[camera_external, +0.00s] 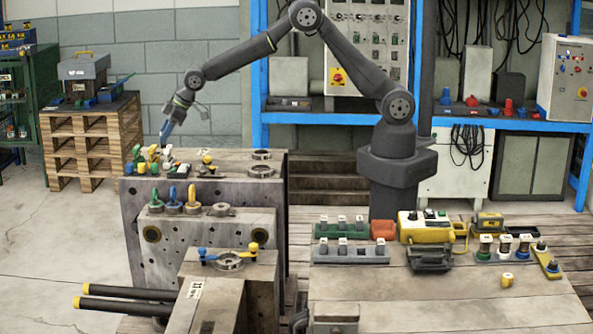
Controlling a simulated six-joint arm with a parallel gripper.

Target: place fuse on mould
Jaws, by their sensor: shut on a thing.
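The mould (207,245) is a big grey metal block with round holes, standing at the left of the wooden table. My gripper (165,133) is over the back left of its top, pointing down, with a blue part at its end. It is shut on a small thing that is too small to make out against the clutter. Small white-topped pieces that may be fuses stand in a green holder (340,230) and a grey holder (350,253) on the table. I cannot tell for sure which piece is the fuse.
Colourful eyebolts and fittings (173,200) crowd the mould's top and front step. A metal ring (261,170) lies at its top right. A yellow case (424,227) and several knobbed pieces stand on the table (450,305), whose front is mostly clear. A pallet stack (90,143) stands behind left.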

